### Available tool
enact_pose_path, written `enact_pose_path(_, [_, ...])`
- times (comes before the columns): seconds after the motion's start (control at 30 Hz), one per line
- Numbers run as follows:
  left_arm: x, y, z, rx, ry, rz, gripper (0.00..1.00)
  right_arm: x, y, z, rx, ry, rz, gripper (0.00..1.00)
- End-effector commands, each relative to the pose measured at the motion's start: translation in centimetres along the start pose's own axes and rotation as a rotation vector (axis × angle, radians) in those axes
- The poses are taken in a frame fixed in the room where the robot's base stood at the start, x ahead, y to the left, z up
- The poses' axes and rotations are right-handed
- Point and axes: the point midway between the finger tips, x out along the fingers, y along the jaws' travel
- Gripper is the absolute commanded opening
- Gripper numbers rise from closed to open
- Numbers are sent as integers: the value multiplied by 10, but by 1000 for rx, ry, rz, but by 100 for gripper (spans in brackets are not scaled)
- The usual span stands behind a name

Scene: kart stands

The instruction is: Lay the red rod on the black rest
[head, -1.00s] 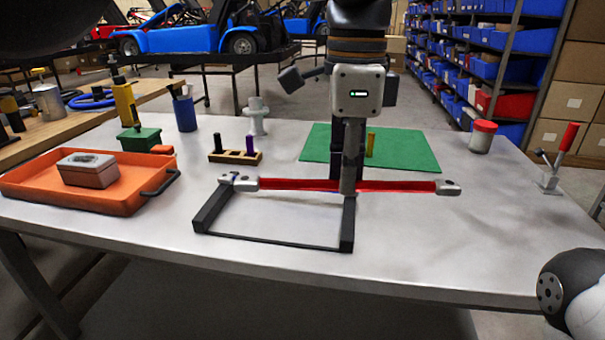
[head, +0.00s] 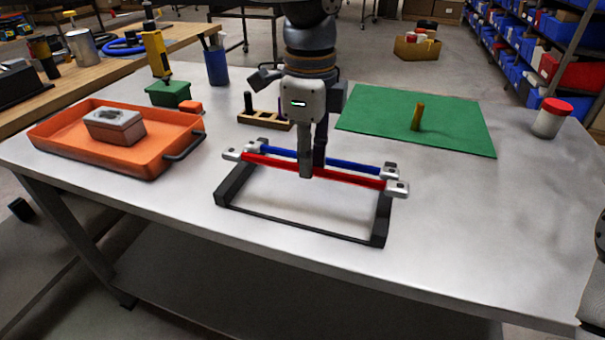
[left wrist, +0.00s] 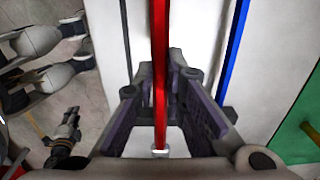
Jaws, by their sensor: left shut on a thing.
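The red rod (head: 345,176) has grey end pieces and spans level across both side bars of the black rest (head: 300,222). My left gripper (head: 306,174) is shut on the rod near its middle, from above. The rod's ends stick out past both sides of the rest; I cannot tell whether it touches the bars. A blue rod (head: 350,165) with grey ends lies parallel just behind it, at the rest's far side. In the left wrist view the red rod (left wrist: 160,50) runs between the fingers, with the blue rod (left wrist: 234,50) apart to the right. My right gripper is out of view.
An orange tray (head: 75,150) with a grey box (head: 114,125) stands at the left. A wooden block (head: 268,121) is behind the rest. A green mat (head: 455,120) with a yellow peg (head: 417,117) and a red-lidded jar (head: 551,118) are to the right. The right front tabletop is clear.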

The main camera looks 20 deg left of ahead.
Motion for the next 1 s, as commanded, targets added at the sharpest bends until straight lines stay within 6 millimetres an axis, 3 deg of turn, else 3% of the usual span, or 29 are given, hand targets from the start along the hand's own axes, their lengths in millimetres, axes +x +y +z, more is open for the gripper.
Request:
enact_pose_path(0.07, [9, 2, 10, -1, 0, 1, 0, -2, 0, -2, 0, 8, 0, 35])
enact_pose_path(0.23, [40, 2, 10, 0, -2, 1, 0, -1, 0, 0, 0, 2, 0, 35])
enact_pose_path(0.6, [44, 2, 9, 0, -1, -2, 0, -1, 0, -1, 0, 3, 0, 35])
enact_pose_path(0.63, [44, 2, 9, 0, -1, -2, 16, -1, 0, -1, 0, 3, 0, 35])
enact_pose_path(0.7, [44, 2, 9, 0, -1, -2, 31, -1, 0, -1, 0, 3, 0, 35])
enact_pose_path(1.0, [43, 1, 9, -1, -1, -2, 31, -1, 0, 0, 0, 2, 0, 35])
